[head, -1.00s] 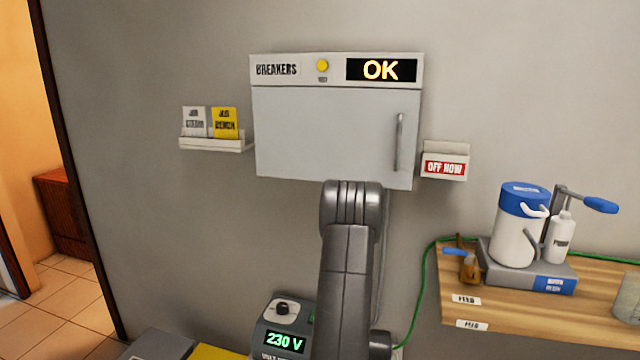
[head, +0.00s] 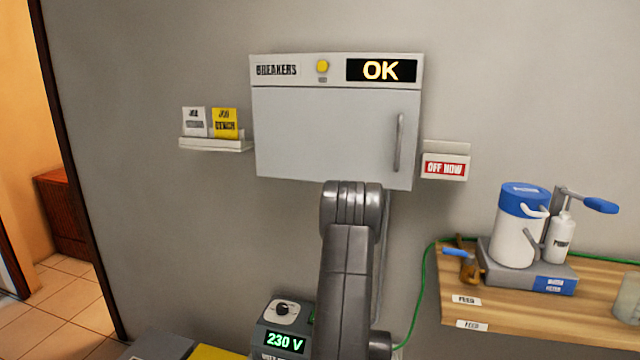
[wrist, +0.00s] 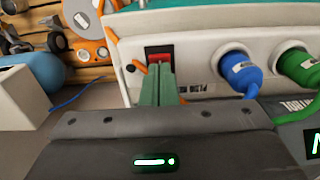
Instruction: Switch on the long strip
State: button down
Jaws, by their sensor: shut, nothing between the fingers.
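In the wrist view, a long white strip (wrist: 205,85) runs across the picture with a red rocker switch (wrist: 160,54) near its left end. A blue plug (wrist: 238,72) and a green plug (wrist: 298,66) sit in it to the right of the switch. My gripper (wrist: 158,72) is shut, its greenish fingertips directly in front of the switch and covering its lower part. I cannot tell whether they touch it or which way the switch is set. In the head view my arm hides the gripper, and I cannot make out the strip.
A closed breaker box (head: 330,130) reading OK hangs on the wall. Below it stands a unit showing 230 V (head: 285,342). A wooden shelf (head: 530,318) with bottles is at right. In the wrist view, a white block (wrist: 22,98) and tools lie left; orange clips flank the switch.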

jog(key=shift+f+b, duration=0.9)
jog(key=shift+f, duration=0.05)
dwell(0.5)
jog(key=shift+r+p, duration=2.15)
jog(key=shift+r, duration=1.4)
jog(key=shift+f, duration=0.15)
notch_tip(320, 180, down, 7)
jog(key=b, duration=0.4)
